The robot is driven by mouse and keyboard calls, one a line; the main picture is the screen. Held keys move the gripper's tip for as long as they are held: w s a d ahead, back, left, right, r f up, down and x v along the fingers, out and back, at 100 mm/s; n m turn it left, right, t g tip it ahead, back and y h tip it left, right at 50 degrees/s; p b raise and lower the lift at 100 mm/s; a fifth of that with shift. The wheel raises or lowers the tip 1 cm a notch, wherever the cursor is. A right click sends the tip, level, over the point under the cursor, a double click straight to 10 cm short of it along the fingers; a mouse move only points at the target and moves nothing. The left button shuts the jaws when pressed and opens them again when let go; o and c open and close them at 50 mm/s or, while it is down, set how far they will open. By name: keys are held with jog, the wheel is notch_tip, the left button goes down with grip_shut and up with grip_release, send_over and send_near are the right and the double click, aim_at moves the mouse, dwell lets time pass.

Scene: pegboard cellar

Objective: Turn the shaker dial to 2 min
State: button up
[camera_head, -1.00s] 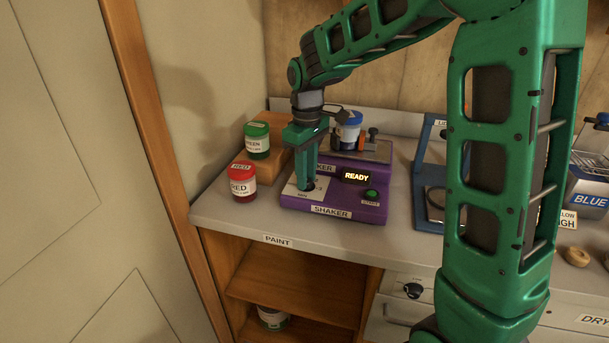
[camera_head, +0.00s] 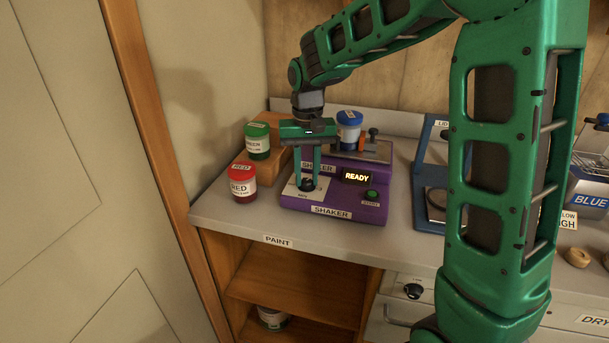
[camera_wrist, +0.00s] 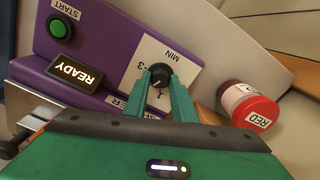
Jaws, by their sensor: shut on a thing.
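The purple shaker (camera_head: 335,212) stands on the grey counter, its display (camera_head: 356,177) lit with "READY". Its black dial (camera_wrist: 160,75) sits on a white scale plate (camera_wrist: 150,52) marked "MIN"; a "3" shows beside the dial, and other marks are partly hidden by my fingers. A pale pointer line shows on the dial, but I cannot tell which number it meets. My gripper (camera_head: 307,184) points down at the plate, its two green fingers shut on the dial, one on either side, also seen in the wrist view (camera_wrist: 161,82). The green start button (camera_head: 371,194) is right of the dial.
A red paint jar (camera_head: 242,184) stands close left of the shaker, and a green jar (camera_head: 257,141) on a wooden block behind it. A blue-lidded jar (camera_head: 348,131) sits at the shaker's back. A blue device (camera_head: 431,185) stands to the right.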

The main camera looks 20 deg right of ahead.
aim_at(307, 179)
jog(key=shift+w+m, duration=0.1)
jog(key=shift+m, duration=0.6)
jog(key=o, duration=1)
notch_tip(307, 179, up, 11)
jog(key=shift+f, duration=0.15)
jog(key=s+d+f+m, duration=0.1)
jog(key=s+d+f, duration=0.2)
jog(key=s+d, duration=1.25)
jog(key=shift+m, duration=0.6)
jog(key=s+f, duration=0.2)
jog(key=s, duration=0.3)
jog(key=s+f, duration=0.2)
jog(key=s, duration=0.4)
jog(key=s+d+f, duration=0.1)
jog(key=s+f, duration=0.1)
jog(key=s, duration=0.4)
jog(key=shift+d+f, duration=0.1)
jog(key=shift+f, duration=0.3)
